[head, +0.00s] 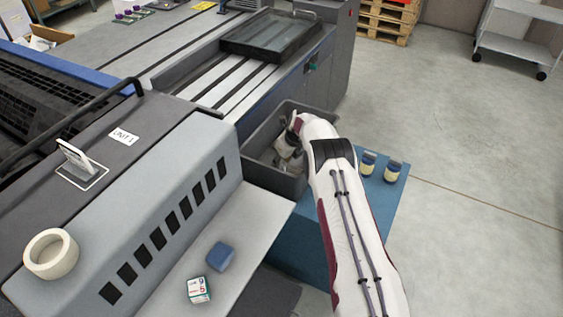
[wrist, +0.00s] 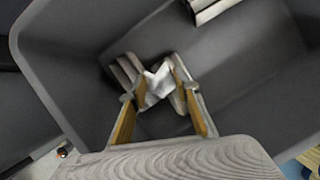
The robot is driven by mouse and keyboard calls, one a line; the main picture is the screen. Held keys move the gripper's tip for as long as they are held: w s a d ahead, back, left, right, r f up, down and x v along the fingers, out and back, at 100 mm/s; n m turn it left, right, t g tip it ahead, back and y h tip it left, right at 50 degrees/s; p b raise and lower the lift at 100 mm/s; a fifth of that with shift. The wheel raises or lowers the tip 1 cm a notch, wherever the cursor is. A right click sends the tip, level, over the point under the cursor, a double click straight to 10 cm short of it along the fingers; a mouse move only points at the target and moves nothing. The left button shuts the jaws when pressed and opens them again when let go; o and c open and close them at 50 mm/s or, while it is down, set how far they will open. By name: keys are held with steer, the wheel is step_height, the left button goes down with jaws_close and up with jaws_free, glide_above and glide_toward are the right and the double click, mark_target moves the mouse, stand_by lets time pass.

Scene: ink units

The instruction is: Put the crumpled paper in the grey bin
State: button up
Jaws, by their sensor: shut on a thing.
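The grey bin (head: 260,175) stands on a blue surface in the middle of the head view. In the wrist view the inside of the bin (wrist: 70,55) fills most of the picture. My gripper (wrist: 157,85) points down into the bin. Its fingers are shut on the crumpled paper (wrist: 158,78), a small white lump between the fingertips. In the head view my gripper (head: 290,160) is inside the bin's walls, and the paper cannot be made out clearly there. How far the paper is above the bin's floor is hard to tell.
A pale object (wrist: 212,8) lies in the bin near the far wall. A blue block (head: 221,257), a small box (head: 198,290) and a tape roll (head: 51,254) rest on the machine at left.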

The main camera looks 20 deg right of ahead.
steer(key=shift+f, duration=0.7)
steer(key=o, duration=0.7)
steer(key=shift+r, duration=0.15)
steer(key=shift+r, duration=0.4)
steer(key=v, duration=1.2)
stand_by(0.7)
